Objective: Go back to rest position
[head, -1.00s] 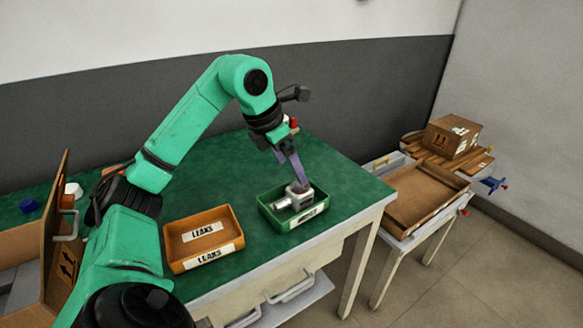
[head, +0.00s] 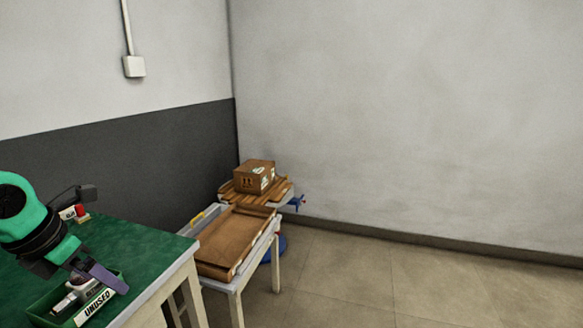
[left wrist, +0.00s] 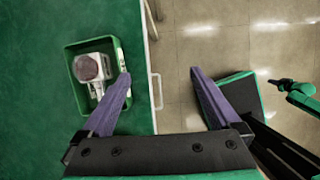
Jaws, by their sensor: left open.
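My left gripper (head: 104,276) is at the lower left of the head view, at the green tray's near right side, its purple fingers pointing down. In the left wrist view its two fingers (left wrist: 161,75) are spread apart with nothing between them. The green tray (left wrist: 70,90), labelled UNUSED in the head view (head: 97,306), holds a metal canister pump (left wrist: 95,68). The pump lies apart from the fingers in the left wrist view and is partly hidden in the head view (head: 72,292). My right gripper is not clearly visible.
The green table (head: 140,246) ends at a pale edge. Beyond it a side table carries a shallow brown tray (head: 236,238). Behind it a cardboard box (head: 257,177) rests on wooden slats. Tiled floor (head: 400,270) on the right is clear.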

